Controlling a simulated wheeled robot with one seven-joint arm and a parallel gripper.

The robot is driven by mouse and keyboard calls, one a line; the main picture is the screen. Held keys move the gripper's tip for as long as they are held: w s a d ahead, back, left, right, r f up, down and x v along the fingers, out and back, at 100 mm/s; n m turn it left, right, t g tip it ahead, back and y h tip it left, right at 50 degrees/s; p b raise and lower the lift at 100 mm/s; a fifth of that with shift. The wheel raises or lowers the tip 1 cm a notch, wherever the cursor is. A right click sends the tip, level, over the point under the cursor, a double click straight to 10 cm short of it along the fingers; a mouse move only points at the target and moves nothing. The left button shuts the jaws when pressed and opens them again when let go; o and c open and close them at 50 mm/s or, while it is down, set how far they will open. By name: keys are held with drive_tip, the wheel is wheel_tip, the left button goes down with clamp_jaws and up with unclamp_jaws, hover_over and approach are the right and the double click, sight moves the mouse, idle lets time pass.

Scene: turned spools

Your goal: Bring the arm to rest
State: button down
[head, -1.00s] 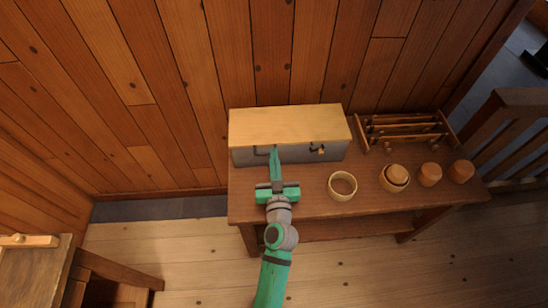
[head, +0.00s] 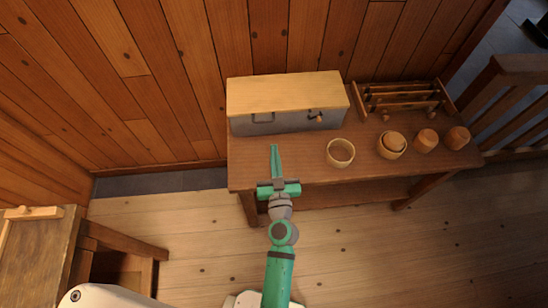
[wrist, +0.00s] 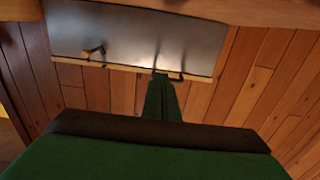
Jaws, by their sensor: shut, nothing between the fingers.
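My gripper (head: 275,160) is green, with its fingers together and nothing held. In the wrist view the shut fingers (wrist: 162,98) show in front of the box's grey face. My green and grey arm reaches up from the bottom of the head view. The box (head: 285,97) has a pale wooden lid, which is down, and a grey front with a handle and a small wooden knob. The box front (wrist: 130,40) also shows in the wrist view.
The wooden table (head: 310,175) also holds an empty pale ring or bowl (head: 340,153), a bowl with a round wooden piece in it (head: 391,145), two wooden pieces (head: 426,140) and a spindle rack (head: 405,97). A wooden cabinet (head: 40,255) stands at lower left. Floor between is clear.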

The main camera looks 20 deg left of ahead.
drive_tip(key=shift+s+d+f, duration=0.15)
drive_tip(key=shift+s+d, duration=0.1)
drive_tip(key=shift+s, duration=0.15)
drive_tip(key=shift+s+d+f, duration=0.15)
drive_tip(key=shift+f, duration=0.05)
drive_tip(key=s+d+f+m+g+h, duration=0.15)
drive_tip(key=s+d, duration=0.25)
drive_tip(key=s, duration=0.4)
drive_tip(key=s+d+f+m+h, duration=0.1)
drive_tip(key=s+d+f+h, duration=0.2)
drive_tip(key=s, duration=0.4)
drive_tip(key=s+d+r+m+h, duration=0.1)
drive_tip(key=s+r, duration=0.3)
drive_tip(key=s, duration=0.3)
drive_tip(key=s+d+r, duration=0.2)
drive_tip(key=s+r, duration=0.3)
drive_tip(key=s, duration=0.3)
drive_tip(key=shift+s+d+r+m+h, duration=0.2)
drive_tip(key=shift+s+d+m+h, duration=0.05)
drive_tip(key=shift+m+h, duration=0.1)
drive_tip(key=shift+a, duration=0.1)
